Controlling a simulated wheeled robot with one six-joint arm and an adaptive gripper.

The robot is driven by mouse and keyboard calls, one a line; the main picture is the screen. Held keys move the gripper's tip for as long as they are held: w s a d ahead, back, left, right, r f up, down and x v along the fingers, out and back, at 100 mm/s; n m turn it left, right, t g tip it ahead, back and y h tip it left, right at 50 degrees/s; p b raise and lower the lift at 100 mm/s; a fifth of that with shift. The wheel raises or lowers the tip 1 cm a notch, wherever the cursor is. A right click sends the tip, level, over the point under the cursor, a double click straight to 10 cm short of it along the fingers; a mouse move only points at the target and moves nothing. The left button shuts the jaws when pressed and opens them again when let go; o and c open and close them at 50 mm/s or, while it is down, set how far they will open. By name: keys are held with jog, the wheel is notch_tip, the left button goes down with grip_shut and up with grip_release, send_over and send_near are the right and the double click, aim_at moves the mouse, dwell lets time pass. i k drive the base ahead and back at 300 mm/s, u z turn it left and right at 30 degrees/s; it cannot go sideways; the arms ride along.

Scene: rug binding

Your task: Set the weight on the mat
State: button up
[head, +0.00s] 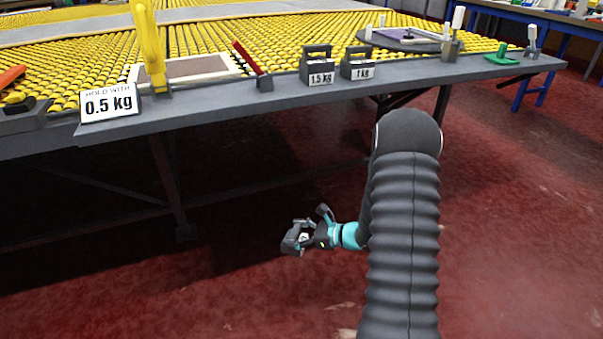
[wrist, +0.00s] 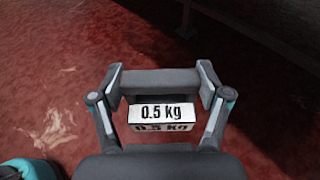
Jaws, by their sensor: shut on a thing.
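My gripper (head: 314,226) is low over the red floor, in front of the table and below its top. In the wrist view my gripper (wrist: 160,100) is shut on a dark weight (wrist: 160,78) with a white label reading 0.5 kg. The weight (head: 294,240) shows small and partly hidden by the fingers in the head view. A brownish mat with a pale border (head: 200,67) lies on the table at the left, partly behind a yellow upright part. A sign (head: 109,102) reading "HOLD WITH 0.5 kg" stands at the table's front edge.
Two dark weights, 1.5 kg (head: 317,66) and 1 kg (head: 357,64), stand on the grey table edge (head: 215,108). A yellow upright (head: 151,45) and a red bar (head: 248,58) flank the mat. Table legs (head: 168,180) stand left of my gripper.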

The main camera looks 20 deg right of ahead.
aim_at(206, 64)
jog(key=z, duration=1.4)
jog(key=k, duration=0.9)
jog(key=u, duration=1)
jog(key=i, duration=0.5)
jog(key=u, duration=0.05)
